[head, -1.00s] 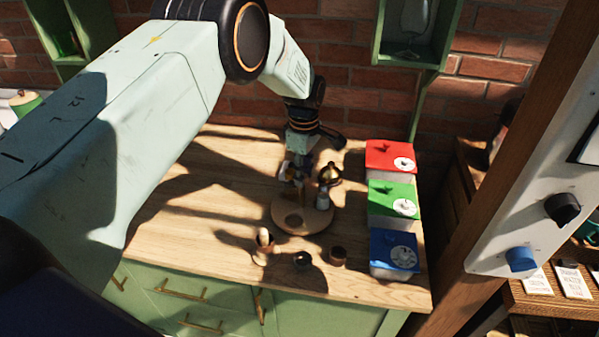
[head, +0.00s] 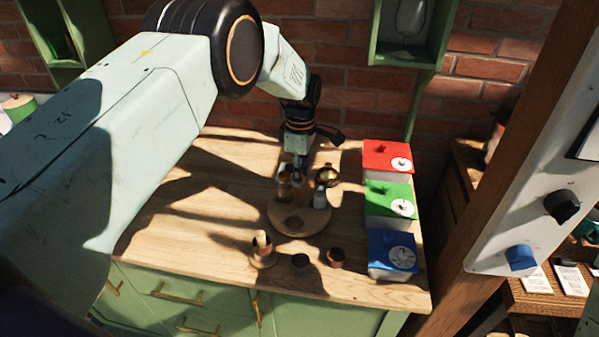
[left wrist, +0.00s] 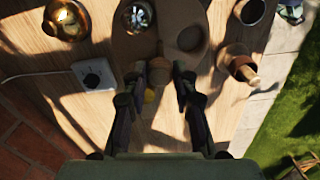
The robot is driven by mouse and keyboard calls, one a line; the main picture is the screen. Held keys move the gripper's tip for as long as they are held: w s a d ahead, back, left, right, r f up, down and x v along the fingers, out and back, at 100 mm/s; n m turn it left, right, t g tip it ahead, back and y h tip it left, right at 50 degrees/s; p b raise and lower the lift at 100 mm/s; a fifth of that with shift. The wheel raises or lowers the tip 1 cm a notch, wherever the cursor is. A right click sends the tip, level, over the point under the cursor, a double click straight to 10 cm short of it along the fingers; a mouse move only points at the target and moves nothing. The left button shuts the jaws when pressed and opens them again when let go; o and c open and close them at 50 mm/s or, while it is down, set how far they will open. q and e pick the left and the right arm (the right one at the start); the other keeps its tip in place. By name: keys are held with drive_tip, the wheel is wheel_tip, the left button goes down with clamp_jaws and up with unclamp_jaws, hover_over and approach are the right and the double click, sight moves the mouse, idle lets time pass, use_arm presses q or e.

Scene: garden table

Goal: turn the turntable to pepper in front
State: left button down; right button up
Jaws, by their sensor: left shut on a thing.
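The turntable (head: 318,228) is a round wooden disc on the wooden table, with a dark round patch near its front in the head view. Which one is the pepper I cannot tell. My left gripper (head: 297,172) reaches down at the turntable's back. In the left wrist view the turntable (left wrist: 160,42) lies ahead, and my left gripper (left wrist: 160,76) is shut on a rounded wooden piece (left wrist: 159,70) at its edge. My right gripper is out of view.
Red (head: 388,155), green (head: 390,197) and blue (head: 392,252) boxes line the table's right side. The table's left is clear.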

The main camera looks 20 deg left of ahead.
use_arm(q)
drive_tip(key=shift+w+a+r, duration=0.1)
drive_tip(key=shift+w+r, duration=0.1)
drive_tip(key=shift+r, duration=0.05)
drive_tip(key=c, duration=1.4)
unclamp_jaws()
drive_tip(key=shift+c, duration=0.2)
drive_tip(key=o, duration=0.4)
drive_tip(key=shift+s+f, duration=0.15)
wheel_tip(320, 180, up, 12)
drive_tip(key=shift+s+f, duration=0.1)
